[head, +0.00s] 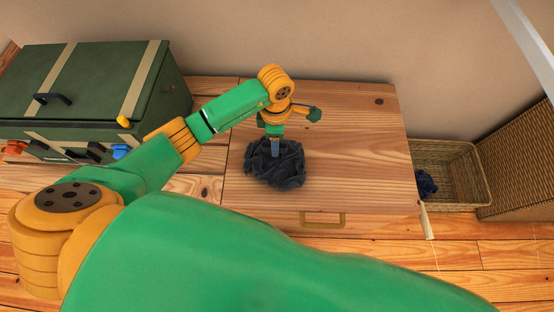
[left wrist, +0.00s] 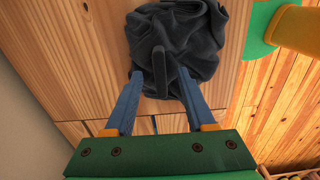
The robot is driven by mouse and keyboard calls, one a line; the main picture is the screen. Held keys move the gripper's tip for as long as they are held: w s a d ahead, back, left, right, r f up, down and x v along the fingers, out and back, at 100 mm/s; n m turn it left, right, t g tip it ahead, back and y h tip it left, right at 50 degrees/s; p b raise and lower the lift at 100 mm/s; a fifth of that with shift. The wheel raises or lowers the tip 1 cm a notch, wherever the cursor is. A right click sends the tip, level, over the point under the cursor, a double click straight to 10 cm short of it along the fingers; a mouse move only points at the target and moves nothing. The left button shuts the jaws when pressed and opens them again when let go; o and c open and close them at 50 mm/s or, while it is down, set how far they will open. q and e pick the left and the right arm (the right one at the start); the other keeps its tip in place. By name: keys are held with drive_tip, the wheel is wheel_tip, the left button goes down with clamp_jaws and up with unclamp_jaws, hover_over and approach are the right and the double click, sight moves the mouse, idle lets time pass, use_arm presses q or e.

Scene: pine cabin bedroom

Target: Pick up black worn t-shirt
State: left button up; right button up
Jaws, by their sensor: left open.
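The black t-shirt (head: 277,170) lies crumpled in a heap on the wooden dresser top (head: 355,150). In the left wrist view the t-shirt (left wrist: 178,40) fills the upper middle, with a raised fold between the fingers. My left gripper (head: 275,147) points down over the back part of the t-shirt. In the left wrist view my left gripper (left wrist: 160,75) is open, its two blue fingers spread on either side of the near edge of the cloth. I cannot tell whether the fingertips touch it. My right gripper is not in view.
A green chest (head: 90,85) with tan straps stands to the left of the dresser. A wicker basket (head: 465,165) with a dark blue cloth (head: 427,185) is on the right. A wall rises behind. The dresser top right of the t-shirt is clear.

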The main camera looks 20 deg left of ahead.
use_arm(q)
clamp_jaws()
idle(1.4)
